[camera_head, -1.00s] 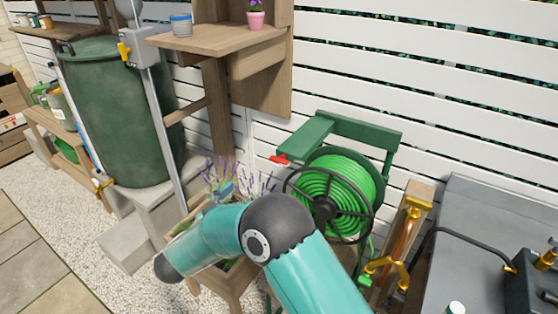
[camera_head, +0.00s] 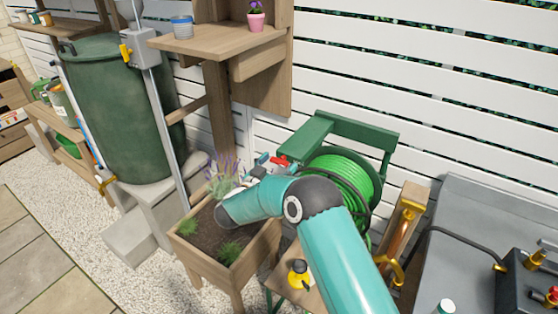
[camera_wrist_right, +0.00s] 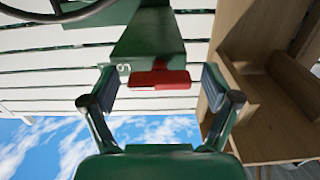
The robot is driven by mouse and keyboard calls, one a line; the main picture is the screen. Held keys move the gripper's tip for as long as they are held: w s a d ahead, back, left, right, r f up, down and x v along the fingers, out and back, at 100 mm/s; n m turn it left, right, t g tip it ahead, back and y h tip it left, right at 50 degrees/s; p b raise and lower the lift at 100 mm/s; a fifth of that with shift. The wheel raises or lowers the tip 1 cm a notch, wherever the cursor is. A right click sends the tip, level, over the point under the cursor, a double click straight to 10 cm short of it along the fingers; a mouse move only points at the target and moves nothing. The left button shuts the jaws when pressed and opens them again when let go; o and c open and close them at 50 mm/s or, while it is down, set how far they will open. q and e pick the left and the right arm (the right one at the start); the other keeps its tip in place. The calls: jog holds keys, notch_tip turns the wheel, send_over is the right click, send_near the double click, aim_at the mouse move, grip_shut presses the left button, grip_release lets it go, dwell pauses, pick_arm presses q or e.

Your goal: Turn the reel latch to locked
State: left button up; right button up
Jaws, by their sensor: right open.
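The red reel latch (camera_head: 281,162) sits at the left end of the green reel frame (camera_head: 350,130). In the right wrist view the latch (camera_wrist_right: 160,79) lies crosswise on a green bracket (camera_wrist_right: 147,42), beside a small pale mark. The green hose reel (camera_head: 345,180) is partly hidden behind my right arm. My right gripper (camera_head: 262,166) is close to the latch in the head view. In the wrist view my right gripper (camera_wrist_right: 160,88) is open, with a finger on each side of the latch and gaps showing. I cannot tell the remaining depth. My left gripper is not in view.
A wooden planter (camera_head: 228,262) with soil and plants stands below my right arm. A wooden shelf (camera_head: 215,42) is above and left, and shows at right in the wrist view (camera_wrist_right: 265,105). Brass pipework (camera_head: 410,215) and a grey bench (camera_head: 480,220) stand at right.

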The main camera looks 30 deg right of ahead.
jog(key=shift+d, duration=0.15)
jog(key=c, duration=1.2)
jog(key=shift+o, duration=0.2)
jog(key=shift+w+f+m+b, duration=0.15)
jog(key=shift+m+b, duration=0.15)
jog(key=shift+b, duration=0.45)
jog(key=m+b, duration=1.4)
jog(key=b, duration=0.6)
jog(key=shift+f+b, duration=0.2)
jog(key=shift+b, duration=0.15)
jog(key=shift+r+m+b, duration=0.1)
jog(key=shift+m+b, duration=1.35)
jog(key=shift+m, duration=0.25)
